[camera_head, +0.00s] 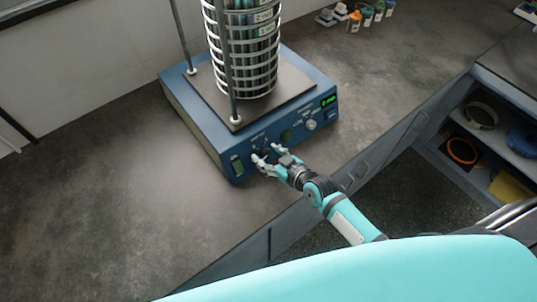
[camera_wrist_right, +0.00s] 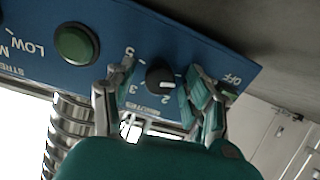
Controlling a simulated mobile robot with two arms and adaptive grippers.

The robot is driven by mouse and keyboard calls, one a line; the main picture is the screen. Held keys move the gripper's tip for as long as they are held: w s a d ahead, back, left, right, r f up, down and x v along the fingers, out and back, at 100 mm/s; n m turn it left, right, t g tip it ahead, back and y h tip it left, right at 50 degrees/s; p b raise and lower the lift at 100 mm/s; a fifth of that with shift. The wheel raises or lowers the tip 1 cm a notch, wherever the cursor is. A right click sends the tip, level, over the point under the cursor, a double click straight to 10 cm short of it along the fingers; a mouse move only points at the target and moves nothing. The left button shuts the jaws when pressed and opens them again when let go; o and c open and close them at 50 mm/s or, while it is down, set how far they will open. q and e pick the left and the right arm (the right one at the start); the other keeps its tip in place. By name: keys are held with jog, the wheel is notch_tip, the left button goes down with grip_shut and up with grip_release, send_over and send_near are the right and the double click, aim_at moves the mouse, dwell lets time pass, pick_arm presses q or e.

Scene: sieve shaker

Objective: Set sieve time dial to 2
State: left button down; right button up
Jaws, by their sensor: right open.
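The sieve shaker's blue base (camera_head: 207,141) stands on the bench, with a stack of sieves (camera_head: 243,50) on top. The time dial (camera_wrist_right: 160,81) is a black knob with a white pointer mark. The printing around it appears upside down in the wrist view, with 5, 3 and 2 readable. The pointer mark appears to face right in that view; any number there is hidden by a finger. My right gripper (camera_head: 266,156) is open at the front panel, with its fingers on either side of the dial in the wrist view (camera_wrist_right: 159,72). I cannot tell whether they touch it. My left gripper is out of view.
A green button (camera_wrist_right: 77,43) and a LOW label lie left of the dial in the wrist view. Another knob (camera_head: 311,125) and a lit display (camera_head: 328,100) are farther right on the panel. Small bottles (camera_head: 355,20) stand behind. The bench's left side is clear.

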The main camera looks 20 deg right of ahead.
jog(key=shift+c, duration=0.5)
grip_shut()
